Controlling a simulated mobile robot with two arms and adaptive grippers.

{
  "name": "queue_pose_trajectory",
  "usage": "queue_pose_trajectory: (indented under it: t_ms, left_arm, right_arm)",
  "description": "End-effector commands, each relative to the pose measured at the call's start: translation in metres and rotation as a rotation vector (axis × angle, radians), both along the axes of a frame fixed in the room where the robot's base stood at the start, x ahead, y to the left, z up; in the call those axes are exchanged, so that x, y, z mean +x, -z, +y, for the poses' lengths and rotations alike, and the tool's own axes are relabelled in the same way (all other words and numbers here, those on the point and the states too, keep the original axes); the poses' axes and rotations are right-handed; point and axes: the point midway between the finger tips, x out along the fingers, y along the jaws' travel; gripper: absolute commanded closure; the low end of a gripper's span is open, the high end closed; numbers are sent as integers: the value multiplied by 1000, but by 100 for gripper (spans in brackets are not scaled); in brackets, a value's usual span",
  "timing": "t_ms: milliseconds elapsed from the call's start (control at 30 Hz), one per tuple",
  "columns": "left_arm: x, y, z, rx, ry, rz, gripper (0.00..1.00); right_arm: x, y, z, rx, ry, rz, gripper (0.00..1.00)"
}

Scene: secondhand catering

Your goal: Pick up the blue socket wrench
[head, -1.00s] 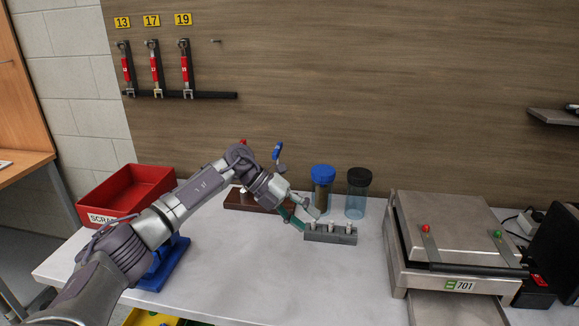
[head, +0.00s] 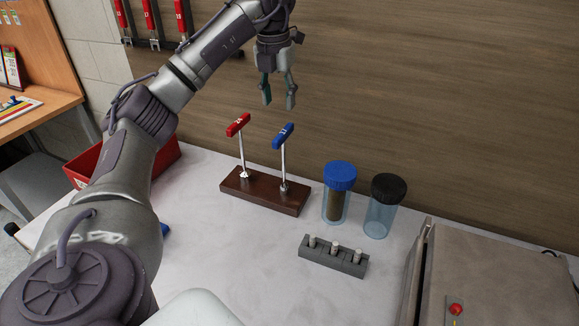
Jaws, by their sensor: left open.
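The blue socket wrench (head: 284,137) is a T-handled tool with a blue grip on a thin silver shaft. It stands upright in the right part of a dark brown wooden block (head: 265,192). A red T-handled wrench (head: 239,125) stands upright in the left part of the same block. My left gripper (head: 278,103) points down above the blue handle, with its two fingers apart and nothing between them. In the picture, a gap shows between the fingertips and the handle. My right gripper is not in view.
Right of the block stand a blue-lidded jar (head: 338,194) and a black-lidded jar (head: 384,206). A grey holder with small white pegs (head: 333,257) lies in front. A metal press (head: 492,272) is at right, a red bin (head: 162,163) at left. The front middle of the table is clear.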

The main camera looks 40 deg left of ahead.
Motion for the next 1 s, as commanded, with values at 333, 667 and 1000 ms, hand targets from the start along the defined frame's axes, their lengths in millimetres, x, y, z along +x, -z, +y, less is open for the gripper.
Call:
queue_pose_trajectory:
  t_ms: [333,667,1000]
  left_arm:
    - [7,54,1,-1,1,1,52]
    - [13,90,-1,-2,1,4,52]
    - [15,109,0,-2,1,-2,52]
  right_arm:
    - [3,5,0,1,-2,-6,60]
    - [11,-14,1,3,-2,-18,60]
    - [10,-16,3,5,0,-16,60]
